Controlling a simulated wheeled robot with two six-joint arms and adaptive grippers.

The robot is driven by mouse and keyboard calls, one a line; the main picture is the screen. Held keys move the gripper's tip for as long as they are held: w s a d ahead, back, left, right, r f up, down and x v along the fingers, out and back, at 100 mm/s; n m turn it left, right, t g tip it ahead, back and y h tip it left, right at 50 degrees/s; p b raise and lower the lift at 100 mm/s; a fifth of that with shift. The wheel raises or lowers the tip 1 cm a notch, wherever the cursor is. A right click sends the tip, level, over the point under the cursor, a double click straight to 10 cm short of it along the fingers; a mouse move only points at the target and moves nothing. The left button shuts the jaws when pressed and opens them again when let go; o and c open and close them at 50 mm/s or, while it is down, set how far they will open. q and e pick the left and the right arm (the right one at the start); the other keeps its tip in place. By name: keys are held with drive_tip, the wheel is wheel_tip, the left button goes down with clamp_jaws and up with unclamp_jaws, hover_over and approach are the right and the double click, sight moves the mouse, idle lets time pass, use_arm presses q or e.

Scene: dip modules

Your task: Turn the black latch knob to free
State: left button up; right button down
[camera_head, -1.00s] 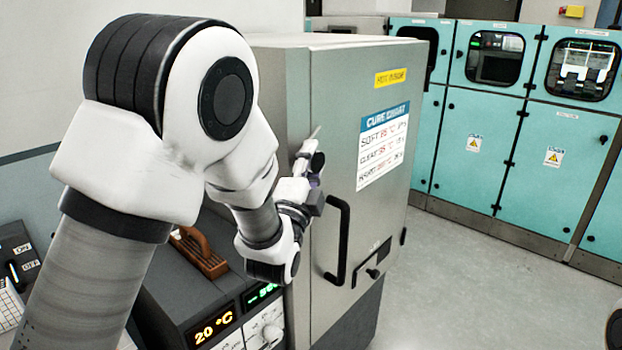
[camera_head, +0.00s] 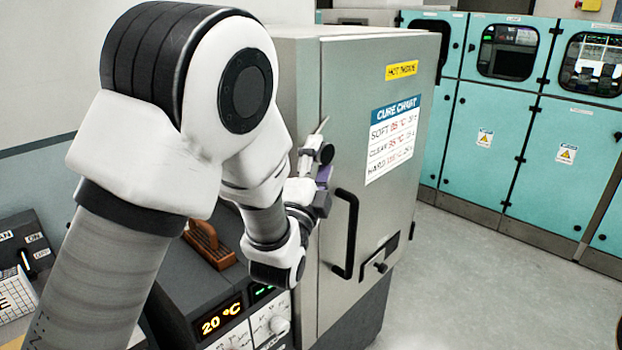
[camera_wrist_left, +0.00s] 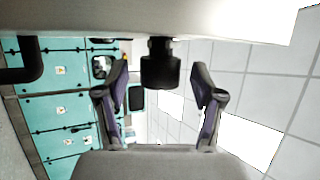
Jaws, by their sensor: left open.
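In the left wrist view the knob (camera_wrist_left: 160,65) stands out from the door face between the two spread fingers of my left gripper (camera_wrist_left: 160,82). A gap shows on both sides, so the fingers look clear of it. My right gripper is not in view.
The black bar handle (camera_head: 350,235) juts out below the knob, and a small catch plate (camera_head: 379,262) sits lower right. A dark control unit (camera_head: 205,290) reading 20 °C stands left of the oven.

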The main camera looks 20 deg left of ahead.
use_arm(q)
drive_tip(key=v, duration=0.9)
drive_tip(key=shift+s, duration=0.3)
